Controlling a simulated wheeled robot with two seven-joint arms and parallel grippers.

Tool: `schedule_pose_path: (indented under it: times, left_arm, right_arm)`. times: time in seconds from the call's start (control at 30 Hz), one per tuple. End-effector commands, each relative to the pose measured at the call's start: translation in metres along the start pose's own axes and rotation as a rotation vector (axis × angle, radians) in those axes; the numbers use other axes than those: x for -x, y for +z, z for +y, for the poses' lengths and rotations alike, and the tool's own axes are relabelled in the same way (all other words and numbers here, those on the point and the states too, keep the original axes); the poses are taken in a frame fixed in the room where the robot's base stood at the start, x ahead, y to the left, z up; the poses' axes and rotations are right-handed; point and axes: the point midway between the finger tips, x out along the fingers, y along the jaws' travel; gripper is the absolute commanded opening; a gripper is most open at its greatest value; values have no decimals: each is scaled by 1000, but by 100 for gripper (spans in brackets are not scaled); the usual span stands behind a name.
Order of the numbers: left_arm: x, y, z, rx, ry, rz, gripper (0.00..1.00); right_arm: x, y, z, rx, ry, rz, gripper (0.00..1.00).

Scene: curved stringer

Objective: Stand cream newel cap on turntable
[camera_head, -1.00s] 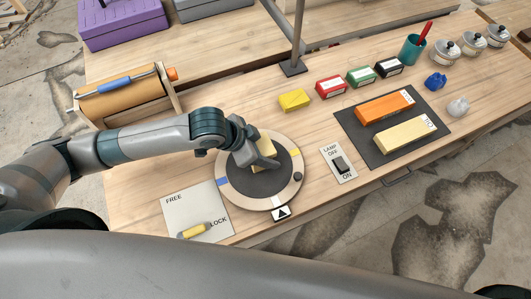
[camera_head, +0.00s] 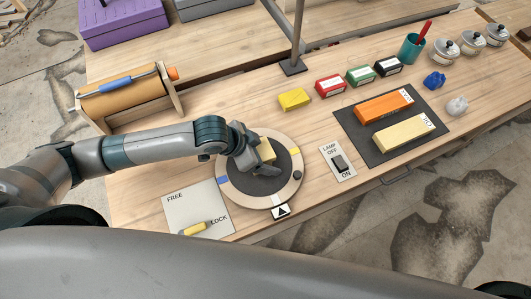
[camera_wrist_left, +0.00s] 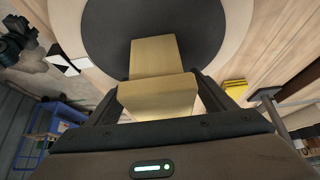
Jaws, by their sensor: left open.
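The cream newel cap (camera_head: 267,150) is a blocky piece on the dark centre of the round turntable (camera_head: 229,191). In the left wrist view the cap (camera_wrist_left: 158,96) shows a long narrower part and a wider near end, with the turntable (camera_wrist_left: 210,30) behind it. My left gripper (camera_head: 262,165) is open at the cap. In the wrist view its two fingers (camera_wrist_left: 158,100) lie on either side of the cap's near end; contact is unclear. The gripper hides part of the cap in the head view. My right gripper is not in view.
A FREE/LOCK panel with a yellow handle (camera_head: 194,229) lies left of the turntable, a lamp switch (camera_head: 340,163) right of it. A dark mat (camera_head: 365,150) holds orange and pale yellow bars. A yellow block (camera_head: 294,99), small boxes and a post (camera_head: 296,45) stand behind.

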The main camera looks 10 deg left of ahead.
Motion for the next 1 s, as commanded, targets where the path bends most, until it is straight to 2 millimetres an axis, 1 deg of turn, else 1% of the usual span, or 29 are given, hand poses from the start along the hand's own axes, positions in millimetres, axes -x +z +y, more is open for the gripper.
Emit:
schedule_pose_path:
  times: [0.17,0.27,0.37,0.47,0.8,0.9,1.0]
  left_arm:
    - [4,-1,0,-1,0,1,76]
    - [10,-1,-1,0,-1,2,76]
    - [21,-1,-1,-1,-2,2,76]
    - [36,-1,0,-1,-1,2,76]
    - [96,-1,-1,-2,-2,1,76]
    - [109,-1,-1,-1,-2,2,76]
    - [117,-1,-1,0,-1,0,76]
  right_arm:
    - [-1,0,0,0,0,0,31]
    - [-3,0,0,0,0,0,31]
    - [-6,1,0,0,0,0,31]
    - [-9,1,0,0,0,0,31]
    - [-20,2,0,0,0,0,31]
    - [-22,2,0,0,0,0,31]
    - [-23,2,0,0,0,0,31]
